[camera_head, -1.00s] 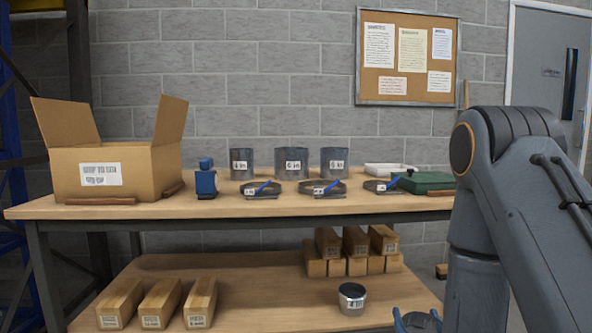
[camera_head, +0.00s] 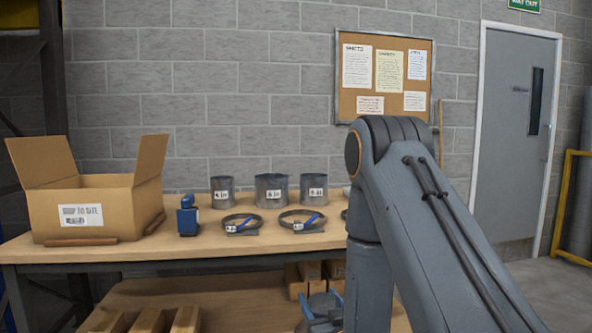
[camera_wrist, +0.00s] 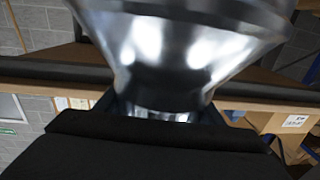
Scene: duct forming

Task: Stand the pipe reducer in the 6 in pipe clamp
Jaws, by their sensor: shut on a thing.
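The pipe reducer (camera_wrist: 185,50) is a shiny metal cone that fills the upper middle of the wrist view. My gripper (camera_wrist: 165,112) is shut on its narrow end, with the wide end away from the jaws. In the head view my gripper (camera_head: 322,312) shows at the bottom edge, partly behind my arm; the reducer cannot be made out there. Ring clamps with blue handles lie on the bench: a left clamp (camera_head: 243,231), a larger middle clamp (camera_head: 303,228) and a third mostly hidden behind my arm. Their labels are too small to read surely.
Behind the clamps stand a left duct (camera_head: 222,186), a wide middle duct (camera_head: 271,180) and a right duct (camera_head: 314,181). An open carton (camera_head: 95,205) and a blue tool (camera_head: 187,220) stand left. Boxes lie on the lower shelf (camera_head: 235,296). My arm hides the bench's right end.

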